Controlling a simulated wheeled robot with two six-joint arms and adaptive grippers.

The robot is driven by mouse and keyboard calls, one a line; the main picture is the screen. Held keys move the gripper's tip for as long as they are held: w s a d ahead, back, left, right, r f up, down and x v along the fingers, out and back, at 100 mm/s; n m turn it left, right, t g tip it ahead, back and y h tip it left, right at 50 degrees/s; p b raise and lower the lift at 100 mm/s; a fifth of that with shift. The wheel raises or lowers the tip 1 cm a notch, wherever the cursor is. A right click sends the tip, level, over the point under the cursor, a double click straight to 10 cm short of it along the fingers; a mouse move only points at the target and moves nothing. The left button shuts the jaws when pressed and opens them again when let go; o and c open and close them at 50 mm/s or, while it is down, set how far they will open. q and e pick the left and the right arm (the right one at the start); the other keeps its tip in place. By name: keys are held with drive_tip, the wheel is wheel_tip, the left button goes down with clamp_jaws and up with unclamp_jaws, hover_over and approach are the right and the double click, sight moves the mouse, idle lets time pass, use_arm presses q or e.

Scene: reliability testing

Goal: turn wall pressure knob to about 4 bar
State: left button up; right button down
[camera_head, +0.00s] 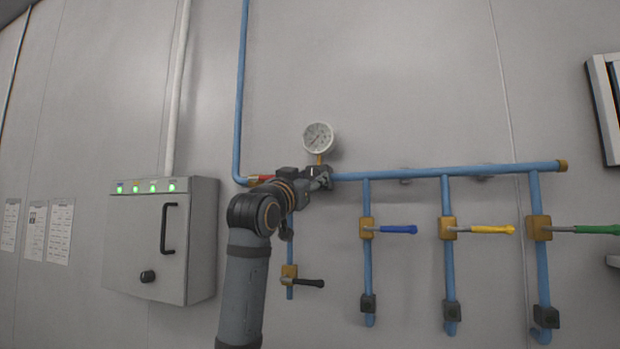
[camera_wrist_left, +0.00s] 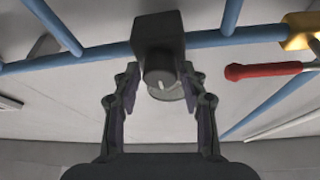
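The pressure gauge (camera_head: 318,138) is a round white dial on a brass stem above the blue pipe. Its needle is too small to read surely. My left gripper (camera_head: 320,182) is at the pipe just below the gauge and mostly hides the regulator there. In the left wrist view the dark grey knob (camera_wrist_left: 160,66), with a light mark on its face, sits between the two fingers of my left gripper (camera_wrist_left: 161,75). The fingers are apart, one on each side of the knob, with narrow gaps showing. My right gripper is not in view.
Valves with blue (camera_head: 398,229), yellow (camera_head: 492,229), green (camera_head: 597,229) and black (camera_head: 309,282) handles hang along the pipes. A red handle (camera_wrist_left: 262,70) is close beside the gripper. A grey control box (camera_head: 150,245) with green lights is at the left.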

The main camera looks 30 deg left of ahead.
use_arm(q)
drive_tip(key=c, duration=0.7)
drive_tip(key=shift+r+m+h+p, duration=0.15)
drive_tip(key=shift+m+h+p, duration=0.3)
drive_tip(key=shift+m, duration=0.35)
drive_tip(key=m+h+p, duration=0.1)
drive_tip(key=m+h, duration=0.1)
drive_tip(key=m, duration=0.1)
drive_tip(key=shift+a+r+p, duration=0.15)
drive_tip(key=shift+p, duration=0.25)
drive_tip(key=m+g+h+p, duration=0.1)
drive_tip(key=m+p, duration=0.1)
drive_tip(key=m, duration=0.1)
drive_tip(key=m+h+p, duration=0.1)
drive_tip(key=m+p, duration=0.1)
drive_tip(key=m, duration=0.1)
drive_tip(key=m+g+h+p, duration=0.1)
drive_tip(key=m+p, duration=0.2)
drive_tip(key=shift+s+a+r+g, duration=0.1)
drive_tip(key=shift+r+g, duration=0.1)
drive_tip(key=shift+g, duration=0.1)
drive_tip(key=m+p, duration=0.1)
drive_tip(key=m, duration=0.2)
drive_tip(key=shift+f+g+h, duration=0.1)
drive_tip(key=shift+g+h, duration=0.25)
drive_tip(key=shift+g, duration=0.05)
drive_tip(key=shift+f+m+g, duration=0.1)
drive_tip(key=shift+m+g, duration=0.4)
drive_tip(key=shift+m, duration=0.7)
